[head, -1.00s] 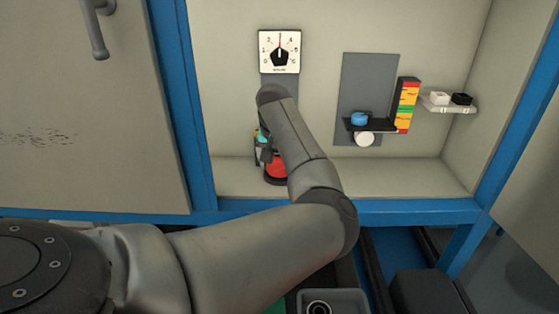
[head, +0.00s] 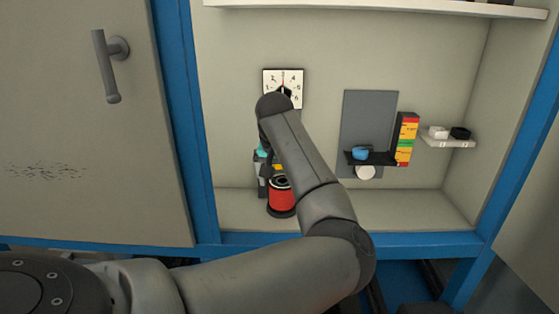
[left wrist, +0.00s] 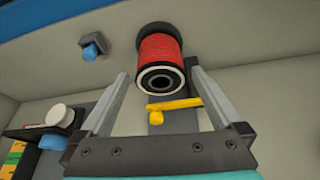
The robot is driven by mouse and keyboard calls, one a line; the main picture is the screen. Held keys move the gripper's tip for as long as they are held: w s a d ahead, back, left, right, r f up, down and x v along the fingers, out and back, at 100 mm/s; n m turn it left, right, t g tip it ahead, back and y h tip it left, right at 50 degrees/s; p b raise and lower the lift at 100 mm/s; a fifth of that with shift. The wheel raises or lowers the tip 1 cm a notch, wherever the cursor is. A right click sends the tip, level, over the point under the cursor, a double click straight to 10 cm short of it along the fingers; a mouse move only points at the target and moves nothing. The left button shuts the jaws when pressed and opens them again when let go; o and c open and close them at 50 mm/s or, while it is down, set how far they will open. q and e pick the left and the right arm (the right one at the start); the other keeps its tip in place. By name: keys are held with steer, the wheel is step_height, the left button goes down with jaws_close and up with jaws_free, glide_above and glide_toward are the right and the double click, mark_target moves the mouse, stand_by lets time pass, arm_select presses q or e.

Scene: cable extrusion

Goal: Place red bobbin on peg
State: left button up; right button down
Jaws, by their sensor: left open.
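The red bobbin (head: 281,194) has dark rims and stands upright on a dark base at the cabinet floor, below the dial. Its open centre hole faces up, and no peg shows inside it. In the left wrist view the bobbin (left wrist: 159,52) lies just past and between the two fingertips, with its ringed hole towards the camera. My left gripper (left wrist: 160,77) is open and empty, above the bobbin. In the head view my left gripper (head: 264,175) is mostly hidden behind my forearm. My right gripper is not in view.
A square dial (head: 271,77) hangs on the back wall. A yellow lever (left wrist: 172,107) shows near the bobbin.

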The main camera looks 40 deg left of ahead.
arm_select(q)
steer(key=p+v, duration=0.1)
steer(key=v, duration=0.4)
steer(key=shift+s+r, duration=0.1)
steer(key=shift+r, duration=0.05)
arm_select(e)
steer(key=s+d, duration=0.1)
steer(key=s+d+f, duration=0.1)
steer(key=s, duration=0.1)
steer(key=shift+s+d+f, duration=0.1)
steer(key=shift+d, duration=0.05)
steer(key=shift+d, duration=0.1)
